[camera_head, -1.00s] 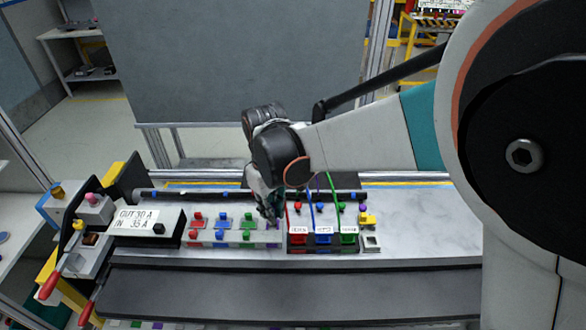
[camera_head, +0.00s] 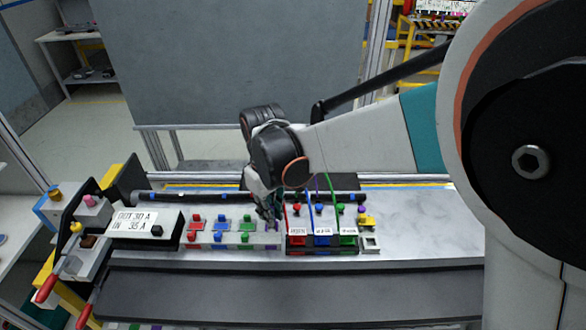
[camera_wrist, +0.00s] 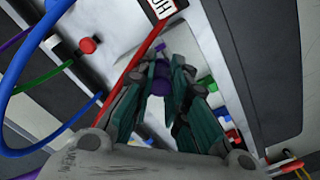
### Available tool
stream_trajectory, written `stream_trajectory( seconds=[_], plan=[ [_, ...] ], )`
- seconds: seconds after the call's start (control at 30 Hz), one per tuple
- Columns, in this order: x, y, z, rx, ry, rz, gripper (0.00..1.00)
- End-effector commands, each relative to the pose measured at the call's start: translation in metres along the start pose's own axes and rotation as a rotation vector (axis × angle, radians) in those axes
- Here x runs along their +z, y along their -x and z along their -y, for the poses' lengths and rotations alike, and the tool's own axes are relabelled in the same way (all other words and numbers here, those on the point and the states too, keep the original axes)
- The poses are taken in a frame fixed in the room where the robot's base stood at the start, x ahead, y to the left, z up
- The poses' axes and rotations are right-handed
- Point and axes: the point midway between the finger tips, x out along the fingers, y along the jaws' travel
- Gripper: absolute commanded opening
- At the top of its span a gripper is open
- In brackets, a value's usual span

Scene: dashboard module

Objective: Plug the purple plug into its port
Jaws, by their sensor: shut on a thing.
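The purple plug (camera_wrist: 161,82) shows between my gripper's fingers in the wrist view. My gripper (camera_wrist: 166,92) is shut on it, and the fingers cover part of its sides. A smaller purple piece (camera_wrist: 160,47) lies just beyond the fingertips; I cannot tell whether it is the port or touches the plug. In the head view my gripper (camera_head: 268,212) points down over the right end of the row of coloured plugs. A purple spot (camera_head: 273,225) shows beside its tips. The plug's lower end and its contact with the panel are hidden.
Red, blue and green plugs (camera_head: 220,228) stand left of my gripper. Labelled red, blue and green blocks (camera_head: 323,240) with upright cables stand close on its right. A white display box (camera_head: 135,223) and red-handled levers (camera_head: 47,287) are farther left. The bench's right side is largely clear.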

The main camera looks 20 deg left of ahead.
Motion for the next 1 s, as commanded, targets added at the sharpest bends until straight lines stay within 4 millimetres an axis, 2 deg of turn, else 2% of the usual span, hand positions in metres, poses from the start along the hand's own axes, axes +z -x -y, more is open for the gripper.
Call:
stream_trajectory(
  seconds=[1.0],
  plan=[
    [0.0,-0.017,0.0,0.0,0.0,0.0,0.0]
  ],
)
